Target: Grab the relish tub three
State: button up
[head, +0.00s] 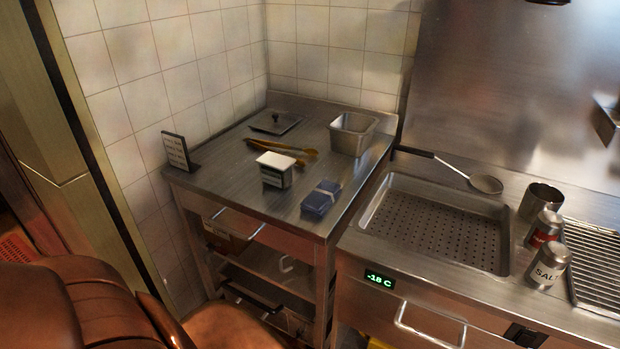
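A small tub with a white top and dark sides (274,170) stands on the steel side table (225,185). It carries a greenish label on its front. It may be the relish tub, but I cannot read any name or number on it. An open square steel container (353,133) stands behind it to the right. My gripper is not in view.
Wooden-looking tongs (283,148), a flat steel lid (275,122), a folded blue cloth (321,198) and a small sign (177,151) surround the tub. A perforated sink tray (436,228), ladle (484,184) and shakers (548,266) are to the right.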

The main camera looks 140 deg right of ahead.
aim_at(276, 169)
jog(key=z, duration=1.35)
jog(key=k, duration=1.2)
jog(key=z, duration=1.55)
